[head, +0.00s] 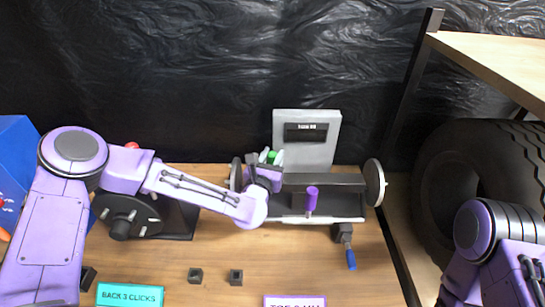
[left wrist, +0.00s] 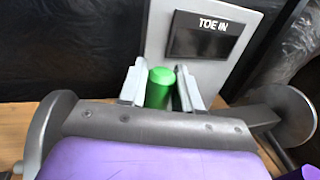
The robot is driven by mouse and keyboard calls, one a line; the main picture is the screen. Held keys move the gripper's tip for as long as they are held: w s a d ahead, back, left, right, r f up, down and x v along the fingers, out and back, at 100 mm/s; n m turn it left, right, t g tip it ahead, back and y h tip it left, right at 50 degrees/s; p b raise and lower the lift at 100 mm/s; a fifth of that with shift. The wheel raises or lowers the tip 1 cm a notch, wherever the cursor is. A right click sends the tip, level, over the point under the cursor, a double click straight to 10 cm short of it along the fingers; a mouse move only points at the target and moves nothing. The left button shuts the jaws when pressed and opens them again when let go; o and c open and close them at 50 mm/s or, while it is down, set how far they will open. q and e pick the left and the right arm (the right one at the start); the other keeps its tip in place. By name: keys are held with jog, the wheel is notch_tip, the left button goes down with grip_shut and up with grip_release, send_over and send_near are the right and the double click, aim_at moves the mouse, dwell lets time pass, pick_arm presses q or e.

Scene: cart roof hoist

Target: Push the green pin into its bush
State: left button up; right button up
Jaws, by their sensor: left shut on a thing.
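The green pin (head: 271,156) stands at the back of a small dark cart frame (head: 335,179), in front of a grey display post. My left gripper (head: 270,157) reaches in from the left and is shut on the green pin. In the left wrist view the green pin (left wrist: 160,88) stands upright between the two pale fingers of the left gripper (left wrist: 160,84). The pin's lower end and its bush are hidden behind the dark bar and the gripper. A purple pin (head: 311,198) stands at the front of the frame. My right gripper is outside the picture.
The grey post (head: 333,151) carries a dark screen close behind my left fingers. Disc wheels (head: 374,182) flank the frame. A blue-ended handle (head: 350,259) hangs at its front right. Small dark blocks (head: 195,275) and a teal card (head: 130,296) lie on the wooden table. A large tyre (head: 480,165) stands right.

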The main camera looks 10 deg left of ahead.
pick_arm(q)
jog(key=shift+f+b, duration=0.35)
jog(key=shift+f, duration=0.05)
jog(key=o, duration=1.1)
jog(key=s+b, duration=0.1)
jog(key=s, duration=0.2)
jog(key=s+b, duration=0.1)
jog(key=s, duration=0.3)
jog(key=s+b, duration=0.1)
jog(key=s, duration=0.2)
jog(key=shift+s+a, duration=0.3)
